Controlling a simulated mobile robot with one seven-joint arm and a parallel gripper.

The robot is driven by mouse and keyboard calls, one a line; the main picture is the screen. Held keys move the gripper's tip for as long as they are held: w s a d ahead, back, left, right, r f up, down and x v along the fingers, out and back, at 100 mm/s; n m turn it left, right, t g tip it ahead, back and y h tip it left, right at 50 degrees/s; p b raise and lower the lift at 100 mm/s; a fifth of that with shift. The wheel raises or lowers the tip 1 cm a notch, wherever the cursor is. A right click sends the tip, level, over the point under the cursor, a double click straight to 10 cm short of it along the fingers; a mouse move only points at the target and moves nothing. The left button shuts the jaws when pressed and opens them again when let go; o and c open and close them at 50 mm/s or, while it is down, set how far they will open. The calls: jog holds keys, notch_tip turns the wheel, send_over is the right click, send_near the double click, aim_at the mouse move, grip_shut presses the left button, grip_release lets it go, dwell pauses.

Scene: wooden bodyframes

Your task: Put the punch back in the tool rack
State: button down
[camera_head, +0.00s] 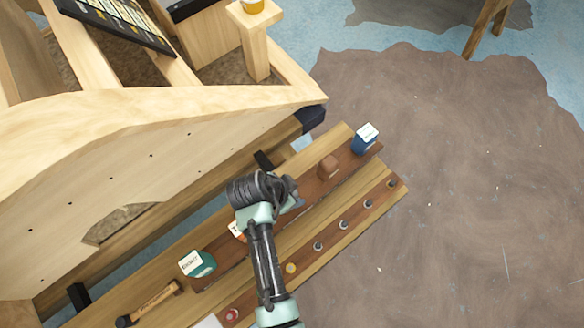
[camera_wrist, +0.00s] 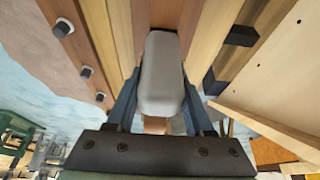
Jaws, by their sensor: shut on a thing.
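My gripper (camera_wrist: 161,100) is shut on a grey, rounded, elongated thing (camera_wrist: 162,72), which fills the space between its dark blue fingers in the wrist view. A tan part shows at its near end. I take it for the punch, but its far end and full shape are hidden. In the head view my arm covers the gripper, over the wooden bench with a reddish-brown strip (camera_head: 313,183). I cannot make out which part is the tool rack.
On the bench are a blue labelled box (camera_head: 366,143), a brown block (camera_head: 329,167), a teal labelled box (camera_head: 198,264) and a wooden-handled hammer (camera_head: 157,300). Several round studs line its front edge (camera_head: 343,224). A large wooden frame (camera_head: 150,140) stands behind. Floor (camera_head: 470,180) at right is mostly clear.

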jog(key=shift+f, duration=0.2)
jog(key=shift+c, duration=1.4)
grip_release()
jog(key=shift+r, duration=0.1)
